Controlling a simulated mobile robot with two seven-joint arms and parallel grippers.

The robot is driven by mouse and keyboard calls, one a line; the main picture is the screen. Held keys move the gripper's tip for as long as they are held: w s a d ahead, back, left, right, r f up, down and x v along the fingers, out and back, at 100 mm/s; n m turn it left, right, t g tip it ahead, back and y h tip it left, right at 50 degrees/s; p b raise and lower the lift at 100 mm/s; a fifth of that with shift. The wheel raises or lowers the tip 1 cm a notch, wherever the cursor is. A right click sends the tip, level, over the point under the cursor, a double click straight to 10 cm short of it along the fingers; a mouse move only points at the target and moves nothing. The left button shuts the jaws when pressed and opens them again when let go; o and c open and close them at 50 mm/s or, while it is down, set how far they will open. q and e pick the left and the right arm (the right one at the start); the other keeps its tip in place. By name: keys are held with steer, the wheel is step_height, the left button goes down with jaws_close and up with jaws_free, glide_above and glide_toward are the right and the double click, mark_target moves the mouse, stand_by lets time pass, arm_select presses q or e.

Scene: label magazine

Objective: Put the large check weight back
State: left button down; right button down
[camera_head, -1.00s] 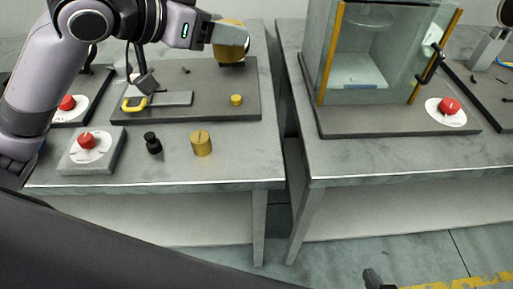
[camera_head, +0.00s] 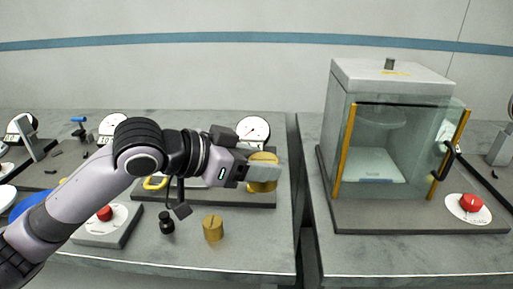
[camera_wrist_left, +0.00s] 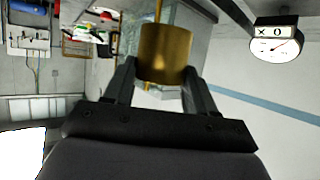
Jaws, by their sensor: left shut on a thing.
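A large brass cylinder, which looks like the large check weight (camera_head: 264,172), is held by my left gripper (camera_head: 250,171). It hangs above the left table, in front of a dial gauge. In the left wrist view the brass weight (camera_wrist_left: 165,52) sits between the two fingers, which touch its sides. A second, smaller brass weight (camera_head: 213,228) stands upright on the bare tabletop below. A small black knobbed weight (camera_head: 167,222) stands left of it. Part of the dark board is hidden by my arm. My right gripper is not in view.
A glass-walled cabinet (camera_head: 393,135) with yellow door edges stands on the right table, with a red knob (camera_head: 470,203) beside it. A gap separates the tables. A grey box with a red knob (camera_head: 106,221) stands at left. The left table's front right is clear.

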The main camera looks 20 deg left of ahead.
arm_select(q)
step_height(320, 180, down, 14)
steer(key=shift+b, duration=0.75)
steer(key=shift+f, duration=0.15)
steer(key=shift+c, duration=1.8)
jaws_free()
steer(key=shift+f, duration=0.2)
steer(key=shift+r, duration=0.2)
steer(key=v, duration=1.1)
steer(key=shift+a+f+b, duration=0.15)
steer(key=shift+f+b, duration=0.1)
steer(key=shift+b, duration=0.1)
steer(key=shift+s+a+r, duration=0.15)
steer(key=shift+s+r, duration=0.2)
